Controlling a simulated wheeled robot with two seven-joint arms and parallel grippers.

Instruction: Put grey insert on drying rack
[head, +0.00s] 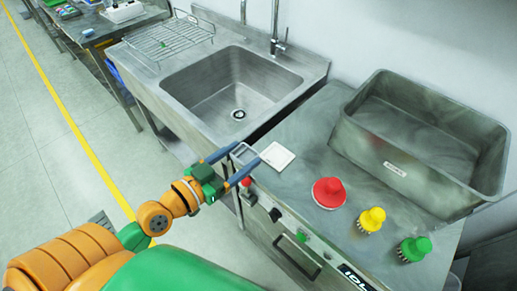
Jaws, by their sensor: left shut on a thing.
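The drying rack (190,33), a wire rack, lies on the steel drainboard left of the sink. My left gripper (238,160) is at the counter's front edge, right of the sink. Its two blue-grey fingers stand apart with a pale grey, frame-like piece between them, which looks like the grey insert (242,151). Whether the piece touches the counter is hard to tell. A white square (277,156) lies on the counter just beyond the fingertips. My right gripper is not in view.
The sink basin (230,90) with its taps lies between my left gripper and the rack. A large steel tub (395,168) stands at the right. Red (329,192), yellow (371,219) and green (415,248) knobbed items stand on the counter in front of it.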

